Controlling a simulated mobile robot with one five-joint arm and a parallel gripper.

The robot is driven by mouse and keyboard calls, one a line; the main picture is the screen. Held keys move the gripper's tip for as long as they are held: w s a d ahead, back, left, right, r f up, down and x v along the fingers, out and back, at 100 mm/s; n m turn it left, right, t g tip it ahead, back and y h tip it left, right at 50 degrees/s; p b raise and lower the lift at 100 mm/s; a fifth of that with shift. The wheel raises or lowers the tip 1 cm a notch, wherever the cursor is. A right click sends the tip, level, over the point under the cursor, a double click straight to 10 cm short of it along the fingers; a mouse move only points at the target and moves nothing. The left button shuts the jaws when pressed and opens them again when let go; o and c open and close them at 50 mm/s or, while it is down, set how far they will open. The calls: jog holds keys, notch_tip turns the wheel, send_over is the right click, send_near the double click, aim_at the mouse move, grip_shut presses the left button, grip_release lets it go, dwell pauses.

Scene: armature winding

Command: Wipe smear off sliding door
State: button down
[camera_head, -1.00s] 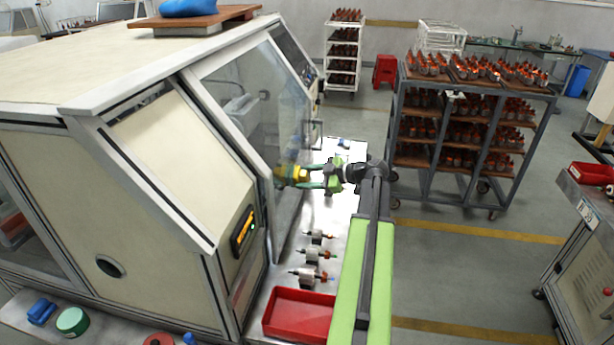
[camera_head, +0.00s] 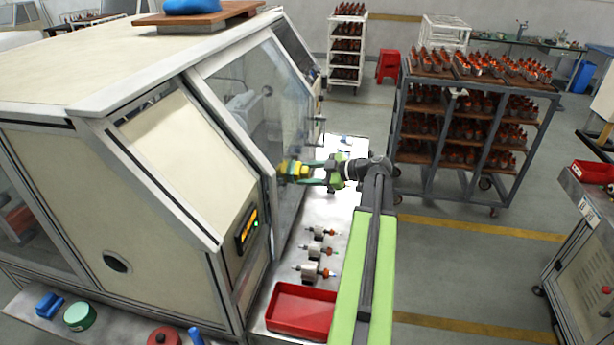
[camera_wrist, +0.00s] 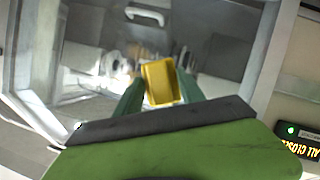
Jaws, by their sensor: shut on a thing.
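The sliding door (camera_head: 238,92) is a framed glass panel on the slanted front of the cream machine. My gripper (camera_head: 303,171) is shut on a yellow sponge (camera_head: 291,168) and holds it at the glass, close to the door's near frame post. In the wrist view the sponge (camera_wrist: 160,82) sits between the green fingers, in front of the glass (camera_wrist: 95,45). I cannot tell whether it touches the glass. No distinct smear can be made out; the glass looks hazy with reflections.
A steel ledge below the door carries several small armatures (camera_head: 312,251) and a red tray (camera_head: 301,309). A lit panel (camera_head: 247,228) is on the machine's near side. A loaded rack (camera_head: 425,140) stands behind right. The floor at right is partly open.

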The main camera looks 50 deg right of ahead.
jog(key=shift+w+d, duration=0.4)
jog(key=shift+d, duration=0.3)
jog(key=shift+w+d, duration=0.35)
jog(key=shift+d, duration=0.3)
jog(key=shift+w+d, duration=1.05)
jog(key=shift+d, duration=0.55)
jog(key=shift+w+d, duration=1.05)
jog(key=shift+d, duration=0.55)
jog(key=shift+w+d, duration=1.05)
jog(key=shift+d, duration=0.55)
jog(key=shift+s+d, duration=0.5)
jog(key=shift+s, duration=0.35)
jog(key=shift+s+d, duration=0.5)
jog(key=shift+s, duration=0.3)
jog(key=shift+s+d, duration=0.5)
jog(key=shift+s, duration=0.35)
jog(key=s, duration=0.1)
jog(key=s+d, duration=0.1)
jog(key=shift+s+d, duration=0.3)
jog(key=shift+f, duration=0.1)
